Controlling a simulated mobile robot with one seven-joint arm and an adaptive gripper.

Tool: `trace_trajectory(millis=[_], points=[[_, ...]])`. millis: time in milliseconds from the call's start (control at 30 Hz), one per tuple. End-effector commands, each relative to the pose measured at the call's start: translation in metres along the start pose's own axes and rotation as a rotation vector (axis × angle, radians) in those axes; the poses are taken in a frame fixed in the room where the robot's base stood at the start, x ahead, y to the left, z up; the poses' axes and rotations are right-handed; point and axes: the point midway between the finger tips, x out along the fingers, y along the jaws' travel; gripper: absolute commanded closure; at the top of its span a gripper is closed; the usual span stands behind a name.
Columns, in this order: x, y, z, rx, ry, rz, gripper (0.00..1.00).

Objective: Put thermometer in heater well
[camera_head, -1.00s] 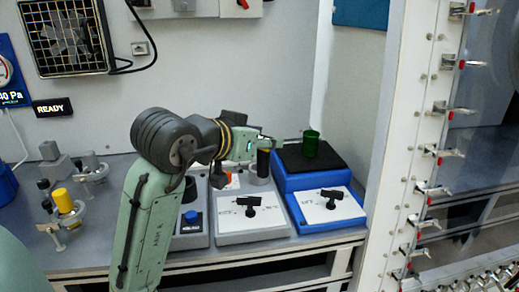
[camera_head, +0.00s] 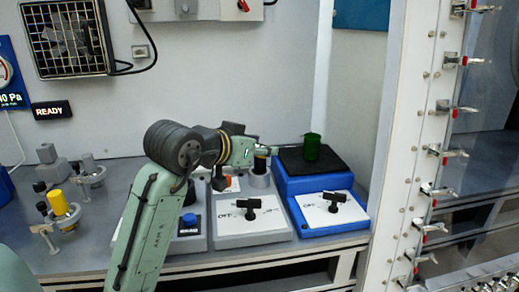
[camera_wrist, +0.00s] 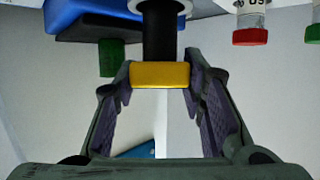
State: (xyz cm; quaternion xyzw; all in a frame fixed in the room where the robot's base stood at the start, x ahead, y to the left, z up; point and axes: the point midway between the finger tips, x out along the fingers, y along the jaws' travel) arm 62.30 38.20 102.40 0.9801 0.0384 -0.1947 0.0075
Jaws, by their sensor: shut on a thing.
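The thermometer shows as a dark upright cylinder with a yellow end (camera_wrist: 160,75). In the wrist view the yellow end sits between the fingertips of my gripper (camera_wrist: 164,90), which is shut on it. Its dark body (camera_wrist: 160,38) runs to a pale ring at the top edge of the picture. In the head view my gripper (camera_head: 261,152) is at the top of the dark cylinder (camera_head: 260,163), over a silver round holder (camera_head: 259,178) that I take for the heater well. The thermometer's lower end is hidden, so I cannot tell how deep it is.
A grey device (camera_head: 250,237) stands in front. Red-capped (camera_wrist: 250,36) and green-capped (camera_wrist: 313,33) vials show in the wrist view. A white frame stands at right.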

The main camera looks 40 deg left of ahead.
Motion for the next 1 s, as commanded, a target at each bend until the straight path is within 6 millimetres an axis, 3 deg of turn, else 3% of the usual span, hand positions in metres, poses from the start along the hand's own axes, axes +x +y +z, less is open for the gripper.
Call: trace_trajectory(millis=[33,67,333,767,1000], points=[[0.001,0.000,0.003,0.000,0.001,0.001,0.92],[0.001,0.000,0.003,0.000,0.000,0.001,0.62],[0.001,0.000,0.002,0.000,0.000,0.000,0.44],[-0.005,0.000,-0.001,-0.001,0.001,-0.001,0.43],[-0.050,0.000,0.001,0.001,0.003,-0.002,0.43]])
